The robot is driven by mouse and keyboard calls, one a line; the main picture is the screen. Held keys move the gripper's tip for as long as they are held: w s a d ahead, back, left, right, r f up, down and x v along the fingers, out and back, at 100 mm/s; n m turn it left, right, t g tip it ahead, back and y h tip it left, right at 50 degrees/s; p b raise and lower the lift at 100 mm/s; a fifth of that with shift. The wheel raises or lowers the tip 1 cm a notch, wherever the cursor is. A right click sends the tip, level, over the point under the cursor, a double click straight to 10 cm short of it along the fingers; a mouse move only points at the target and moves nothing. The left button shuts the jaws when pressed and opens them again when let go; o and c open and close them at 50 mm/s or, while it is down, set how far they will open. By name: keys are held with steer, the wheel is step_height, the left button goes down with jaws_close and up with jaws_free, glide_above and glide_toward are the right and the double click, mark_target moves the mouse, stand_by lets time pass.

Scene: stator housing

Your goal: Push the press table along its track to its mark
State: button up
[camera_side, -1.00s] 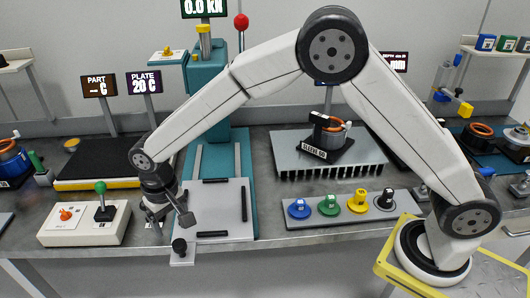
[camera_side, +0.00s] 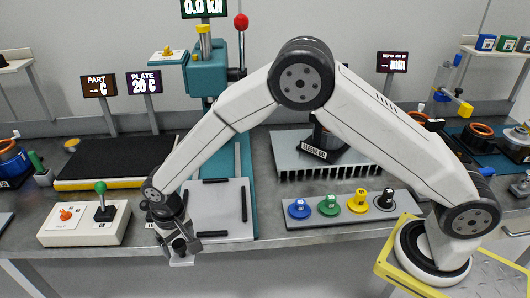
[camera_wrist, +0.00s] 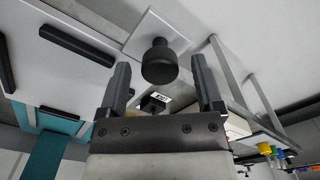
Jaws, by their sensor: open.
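The press table (camera_side: 232,222) is a light grey plate with black strips, lying on a teal track (camera_side: 246,165) below the press. A small tab (camera_side: 182,261) sticks out at its front and carries a black knob (camera_wrist: 158,62). My gripper (camera_side: 180,246) is open and points down over the tab. In the wrist view the knob appears between the two fingertips, with a gap on each side. I cannot tell whether the fingers reach down around it. The side view shows the knob partly hidden by the gripper. A small black labelled block (camera_wrist: 155,102) shows between the fingers.
A control box (camera_side: 84,223) with a red button and a green-topped lever stands close left of my gripper. A tray of coloured knobs (camera_side: 342,205) lies to the right. The teal press (camera_side: 207,75) stands behind. The bench's front edge (camera_side: 330,238) runs near the gripper.

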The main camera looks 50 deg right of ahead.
jaws_close()
stand_by(0.3)
glide_above(192, 190)
steer(key=shift+s+a, duration=0.1)
steer(key=shift+s, duration=0.05)
stand_by(0.6)
stand_by(0.3)
steer(key=shift+c, duration=0.9)
jaws_free()
steer(key=shift+d, duration=0.2)
steer(key=shift+o, duration=0.9)
steer(key=shift+a, duration=0.15)
